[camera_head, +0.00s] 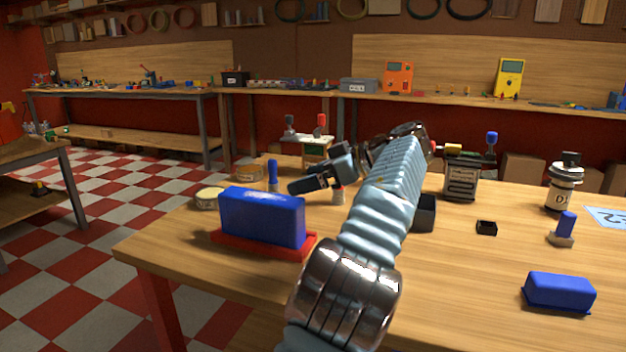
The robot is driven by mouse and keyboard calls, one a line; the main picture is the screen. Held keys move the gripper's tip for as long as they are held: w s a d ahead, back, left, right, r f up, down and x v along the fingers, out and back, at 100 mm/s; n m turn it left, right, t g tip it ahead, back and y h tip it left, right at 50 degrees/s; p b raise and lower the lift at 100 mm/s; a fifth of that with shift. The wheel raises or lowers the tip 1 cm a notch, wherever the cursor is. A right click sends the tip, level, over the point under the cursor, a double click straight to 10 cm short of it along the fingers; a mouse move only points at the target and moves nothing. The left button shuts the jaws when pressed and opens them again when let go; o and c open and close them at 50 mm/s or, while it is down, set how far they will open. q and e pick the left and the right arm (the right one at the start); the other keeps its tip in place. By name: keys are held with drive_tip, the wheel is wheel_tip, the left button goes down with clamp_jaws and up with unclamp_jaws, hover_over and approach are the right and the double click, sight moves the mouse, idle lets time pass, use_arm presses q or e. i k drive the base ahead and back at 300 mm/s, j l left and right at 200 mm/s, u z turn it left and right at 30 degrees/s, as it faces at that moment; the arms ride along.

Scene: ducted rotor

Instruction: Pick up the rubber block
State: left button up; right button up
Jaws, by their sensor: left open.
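Two blue blocks are on the wooden table, and I cannot tell for sure which is the rubber block. The larger blue block (262,217) stands upright on a red base (308,246) at the table's front left. A smaller, low blue block (558,292) lies at the front right. My left gripper (309,184) is open and seems empty, above the table just behind and to the right of the larger block, apart from it. My left arm crosses the middle and hides part of the table. My right gripper is out of view.
Behind the larger block are a round tin (209,198) and a blue-handled stamp (273,175). To the right stand a dark can (461,180), a small black box (486,228), another blue-handled stamp (564,229) and a white bottle (563,188). The front middle-right table is clear.

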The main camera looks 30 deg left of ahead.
sight(569, 293)
drive_tip(key=k+l, duration=0.15)
drive_tip(key=k, duration=0.35)
drive_tip(key=k+l, duration=0.2)
drive_tip(key=k, duration=0.25)
